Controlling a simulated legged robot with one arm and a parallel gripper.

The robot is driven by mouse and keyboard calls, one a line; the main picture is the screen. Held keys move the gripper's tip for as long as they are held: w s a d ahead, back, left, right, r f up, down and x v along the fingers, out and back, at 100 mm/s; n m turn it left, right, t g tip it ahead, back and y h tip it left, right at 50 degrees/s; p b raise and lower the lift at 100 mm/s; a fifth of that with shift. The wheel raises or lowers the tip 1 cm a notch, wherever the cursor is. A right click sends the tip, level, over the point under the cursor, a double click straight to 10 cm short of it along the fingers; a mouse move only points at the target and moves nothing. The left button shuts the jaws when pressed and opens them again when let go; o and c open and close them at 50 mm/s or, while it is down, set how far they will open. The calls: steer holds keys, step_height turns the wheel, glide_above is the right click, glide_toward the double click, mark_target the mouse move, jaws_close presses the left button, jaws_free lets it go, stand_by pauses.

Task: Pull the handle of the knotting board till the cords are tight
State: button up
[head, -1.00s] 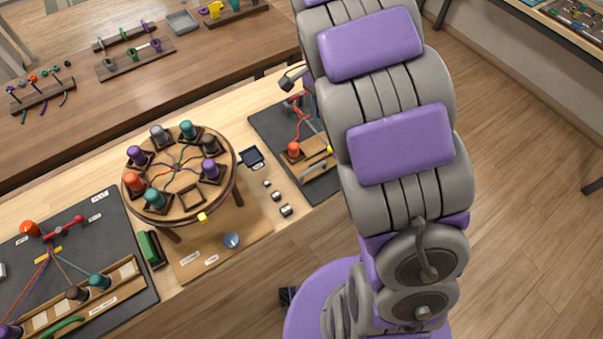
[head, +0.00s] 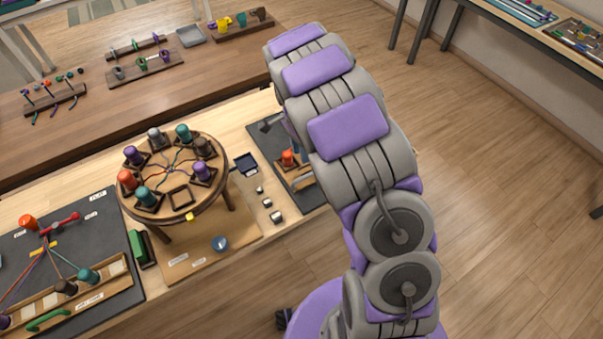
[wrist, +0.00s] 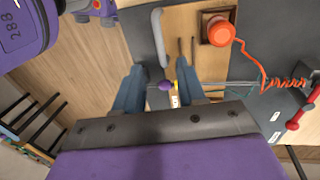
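The knotting board (wrist: 228,121) is a dark board with a pale wooden strip (wrist: 182,20). Its grey bent handle (wrist: 158,35) lies along the strip's edge in the wrist view, and part of it shows in the head view (head: 301,181). An orange spool (wrist: 219,31) sits beside it, with an orange cord (wrist: 280,83) running wavy and slack towards a red bar (wrist: 300,116). My gripper (wrist: 160,72) is open, its fingers apart, with the handle's near end between or just beyond the fingertips. Whether they touch it, I cannot tell.
A round braiding stand (head: 215,207) with several bobbins stands left of the board. Small metal weights (head: 267,203) and a dark tray (head: 246,163) lie between them. Another cord board (head: 110,232) with a green handle is at far left. Floor is clear at right.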

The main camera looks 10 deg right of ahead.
mark_target(303, 177)
steer(key=f, duration=0.3)
steer(key=s+f+b, duration=0.1)
steer(key=f, duration=0.1)
steer(key=a+f, duration=0.1)
steer(key=f, duration=0.2)
steer(key=shift+s+f, duration=0.35)
steer(key=shift+s, duration=0.05)
steer(key=shift+d+f, duration=0.1)
steer(key=shift+d, duration=0.95)
steer(key=shift+c, duration=0.9)
steer(key=shift+a, duration=0.85)
jaws_close()
steer(key=shift+d, duration=0.25)
